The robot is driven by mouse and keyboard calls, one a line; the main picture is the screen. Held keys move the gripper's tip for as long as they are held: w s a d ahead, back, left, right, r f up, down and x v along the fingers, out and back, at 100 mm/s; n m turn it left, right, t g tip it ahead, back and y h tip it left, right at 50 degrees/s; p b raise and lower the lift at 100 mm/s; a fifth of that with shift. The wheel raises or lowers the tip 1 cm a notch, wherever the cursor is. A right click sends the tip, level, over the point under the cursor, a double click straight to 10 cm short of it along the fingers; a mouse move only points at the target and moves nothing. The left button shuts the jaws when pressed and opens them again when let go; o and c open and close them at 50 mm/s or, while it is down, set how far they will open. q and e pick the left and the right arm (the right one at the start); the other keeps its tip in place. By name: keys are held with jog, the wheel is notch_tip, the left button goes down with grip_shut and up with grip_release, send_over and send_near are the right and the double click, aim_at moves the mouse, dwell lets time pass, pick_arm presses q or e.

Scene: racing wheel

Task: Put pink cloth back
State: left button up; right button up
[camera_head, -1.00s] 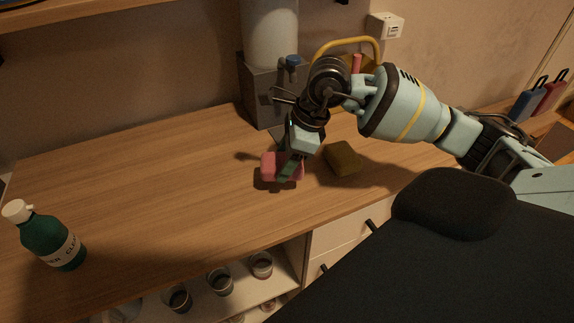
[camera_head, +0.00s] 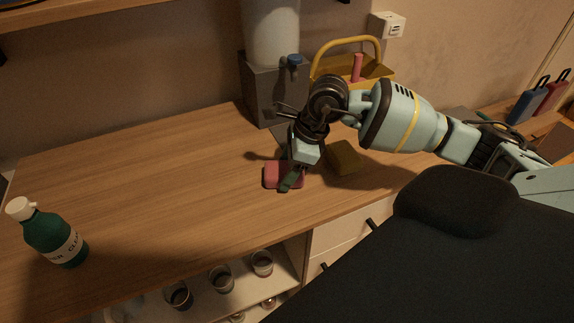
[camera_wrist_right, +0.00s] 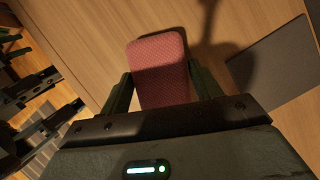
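The pink cloth (camera_head: 273,174), a small block-like pad, is low at the worktop, near the middle of the head view. My right gripper (camera_head: 290,183) points down at it, with one green finger in front of its near side. In the right wrist view the cloth (camera_wrist_right: 160,62) lies between the two fingers (camera_wrist_right: 160,92), which appear to touch both its sides, so the gripper looks shut on it. Its far end sticks out past the fingertips. My left gripper is not in view.
A brown-yellow sponge (camera_head: 343,157) lies just right of the cloth. Behind stand a grey dispenser (camera_head: 268,90) and a yellow caddy (camera_head: 335,66). A green bottle (camera_head: 52,236) stands at left. The wooden worktop (camera_head: 160,175) between is clear. Cups (camera_head: 221,279) stand on a shelf below.

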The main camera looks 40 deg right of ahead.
jog(key=o, duration=0.3)
jog(key=shift+r, duration=0.15)
jog(key=v, duration=1.2)
jog(key=shift+r, duration=0.15)
